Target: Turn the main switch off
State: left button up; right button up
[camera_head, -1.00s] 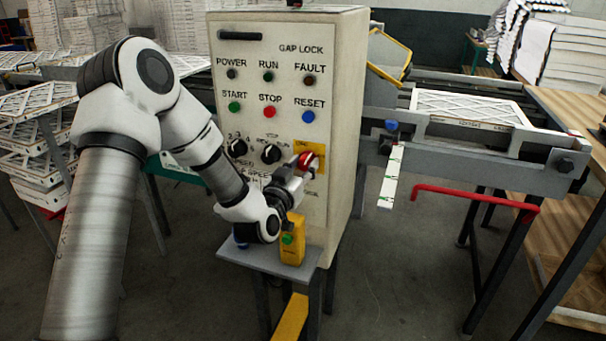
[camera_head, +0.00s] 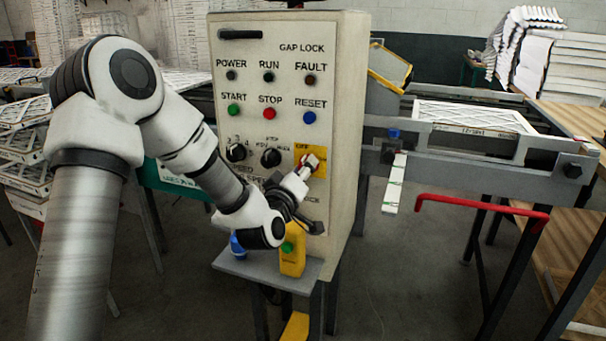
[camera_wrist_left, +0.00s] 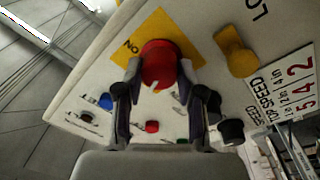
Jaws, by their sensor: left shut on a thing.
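The main switch is a round red knob (camera_head: 311,161) on a yellow plate (camera_head: 320,168) at the lower right of the control cabinet's front. My left gripper (camera_head: 301,172) is at the knob and partly covers it in the head view. In the left wrist view the red knob (camera_wrist_left: 158,62) sits between the two fingers of my left gripper (camera_wrist_left: 160,76), which is shut on it. The word ON shows on the plate left of the knob, and a small white mark shows on the knob's lower side. My right gripper is not in view.
The cabinet (camera_head: 345,120) carries several lamps, buttons and black knobs (camera_head: 271,157). A yellow box with a green button (camera_head: 292,255) stands on a small shelf (camera_head: 262,270) under my left gripper. A conveyor with a red bar (camera_head: 480,203) is on the right.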

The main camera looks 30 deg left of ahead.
pick_arm(q)
jog(key=shift+f, duration=0.15)
dwell(0.3)
jog(key=o, duration=1.2)
jog(key=shift+c, duration=0.2)
jog(key=v, duration=0.7)
jog(key=shift+s+d, duration=0.2)
